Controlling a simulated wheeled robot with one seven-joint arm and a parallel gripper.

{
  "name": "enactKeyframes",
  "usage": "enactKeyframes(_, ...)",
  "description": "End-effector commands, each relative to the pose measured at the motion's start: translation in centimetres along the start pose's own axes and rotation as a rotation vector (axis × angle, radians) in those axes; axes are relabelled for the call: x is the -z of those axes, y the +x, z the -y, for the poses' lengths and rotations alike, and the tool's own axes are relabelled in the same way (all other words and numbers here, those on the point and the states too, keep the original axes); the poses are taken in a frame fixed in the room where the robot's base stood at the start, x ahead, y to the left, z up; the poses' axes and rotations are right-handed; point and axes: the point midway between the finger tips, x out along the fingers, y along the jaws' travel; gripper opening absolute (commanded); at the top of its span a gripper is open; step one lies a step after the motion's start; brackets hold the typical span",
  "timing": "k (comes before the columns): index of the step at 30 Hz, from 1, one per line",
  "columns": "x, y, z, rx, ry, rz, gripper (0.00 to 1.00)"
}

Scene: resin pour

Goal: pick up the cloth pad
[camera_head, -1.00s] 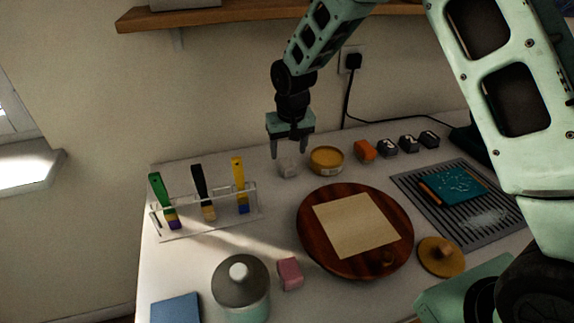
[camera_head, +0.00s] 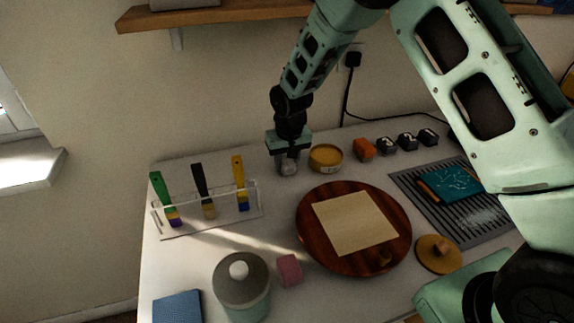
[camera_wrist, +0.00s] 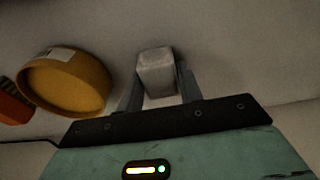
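The cloth pad (camera_head: 289,169) appears to be the small pale grey block standing on the back of the white table, left of the yellow tin. It also shows in the wrist view (camera_wrist: 156,74), between the fingertips. My gripper (camera_head: 288,167) points down over it, with one finger on each side. The fingers have drawn in and appear to touch the pad's sides. The pad's lower part seems to rest on the tabletop; no gap under it is visible.
The yellow tin (camera_head: 326,157) is close on the right, with an orange block (camera_head: 363,149) beyond it. A clear rack (camera_head: 207,213) with brushes stands at left. A round wooden board (camera_head: 312,247), a grey-lidded jar (camera_head: 241,287) and a pink block (camera_head: 289,269) are nearer the front.

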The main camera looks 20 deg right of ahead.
Motion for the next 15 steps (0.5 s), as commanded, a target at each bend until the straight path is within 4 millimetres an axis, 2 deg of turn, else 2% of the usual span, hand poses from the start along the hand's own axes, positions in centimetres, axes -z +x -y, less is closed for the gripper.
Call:
enactKeyframes(9, 0.1, -0.3, 0.0, 0.0, 0.0, -0.001, 0.14)
enactKeyframes(15, 0.6, -3.2, 0.0, 0.001, 0.001, -0.005, 0.14)
